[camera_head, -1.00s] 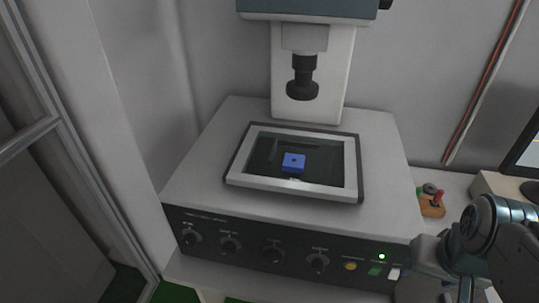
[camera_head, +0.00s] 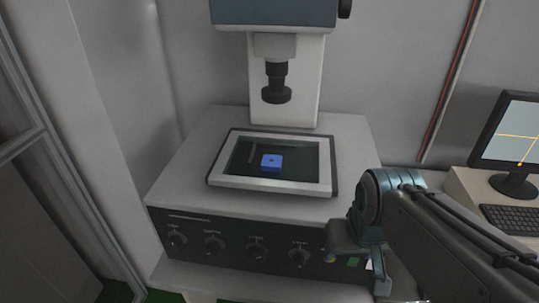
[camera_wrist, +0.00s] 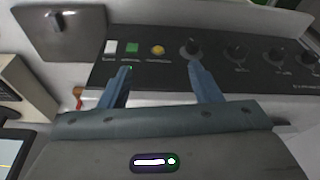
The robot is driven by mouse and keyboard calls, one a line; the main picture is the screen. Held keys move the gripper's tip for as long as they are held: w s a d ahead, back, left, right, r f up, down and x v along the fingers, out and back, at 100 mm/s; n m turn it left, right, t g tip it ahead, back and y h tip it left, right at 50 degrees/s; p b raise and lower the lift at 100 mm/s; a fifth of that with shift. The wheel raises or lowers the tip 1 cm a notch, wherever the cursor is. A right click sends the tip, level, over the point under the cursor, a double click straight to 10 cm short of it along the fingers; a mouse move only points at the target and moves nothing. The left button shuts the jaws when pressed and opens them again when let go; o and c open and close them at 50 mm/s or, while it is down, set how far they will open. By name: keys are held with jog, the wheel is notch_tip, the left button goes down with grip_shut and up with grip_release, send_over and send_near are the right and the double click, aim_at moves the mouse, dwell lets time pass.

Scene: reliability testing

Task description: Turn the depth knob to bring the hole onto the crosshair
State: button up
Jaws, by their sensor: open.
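The measuring machine's front panel carries a row of dark knobs, at the left in the head view (camera_head: 213,244) and to the right in the wrist view (camera_wrist: 235,52). The labels are too small to read, so I cannot tell which is the depth knob. My gripper (camera_wrist: 160,66) is open and empty, its fingers pointing at the panel around the yellow button (camera_wrist: 157,50). The nearest knob (camera_wrist: 193,47) is just beyond the right fingertip; contact is unclear. A blue block (camera_head: 272,161) with a small hole lies on the stage (camera_head: 325,188). The monitor (camera_head: 512,130) shows yellow lines.
The lens column (camera_head: 277,85) stands above the stage. A green button (camera_wrist: 132,48) and a white switch (camera_wrist: 111,47) sit left of the yellow button. A keyboard (camera_head: 513,220) lies below the monitor.

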jog(key=n, duration=0.1)
jog(key=m+t+h+p, duration=0.3)
jog(key=m+t, duration=0.9)
jog(key=t, duration=0.3)
send_near(211, 253)
jog(key=w, duration=0.3)
jog(key=w+d+p, duration=0.1)
jog(key=w, duration=0.2)
jog(key=w+p, duration=0.1)
jog(key=w, duration=0.2)
jog(key=shift+w+d, duration=0.2)
jog(key=shift+d, duration=0.05)
jog(key=shift+m, duration=0.3)
jog(key=c, duration=1)
